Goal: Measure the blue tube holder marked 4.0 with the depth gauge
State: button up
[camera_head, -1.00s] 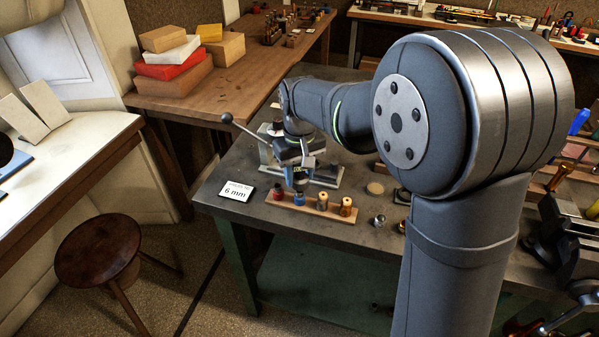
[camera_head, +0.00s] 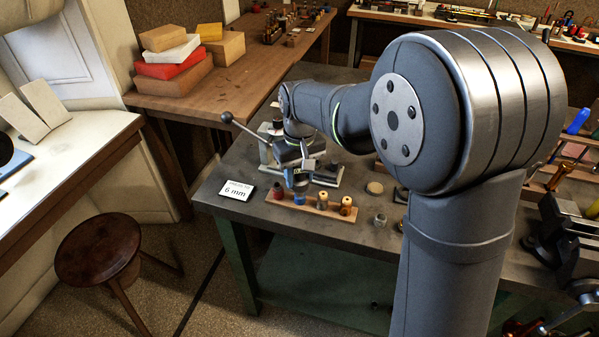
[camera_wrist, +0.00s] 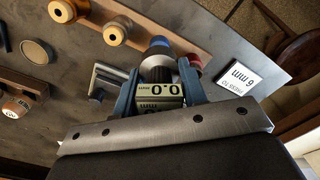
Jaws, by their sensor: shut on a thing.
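My gripper (camera_wrist: 160,98) is shut on the depth gauge (camera_wrist: 160,90), whose display reads 0.0 mm in the wrist view. In the head view my gripper (camera_head: 300,178) is low over the wooden rack (camera_head: 327,211), right above the blue tube holder (camera_head: 299,199). The blue tube holder also shows in the wrist view (camera_wrist: 158,44), just beyond the gauge and partly covered by it. I cannot tell whether the gauge touches it. No 4.0 mark can be read on it.
A "6 mm" sign (camera_head: 236,190) lies at the bench's left edge. A lever tool (camera_head: 265,150) stands behind.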

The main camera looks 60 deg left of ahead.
jog(key=shift+f, duration=1.45)
jog(key=o, duration=1.6)
jog(key=shift+r, duration=0.1)
jog(key=shift+r, duration=3.4)
jog(key=shift+f, duration=0.1)
notch_tip(320, 180, down, 7)
jog(key=shift+r, duration=0.2)
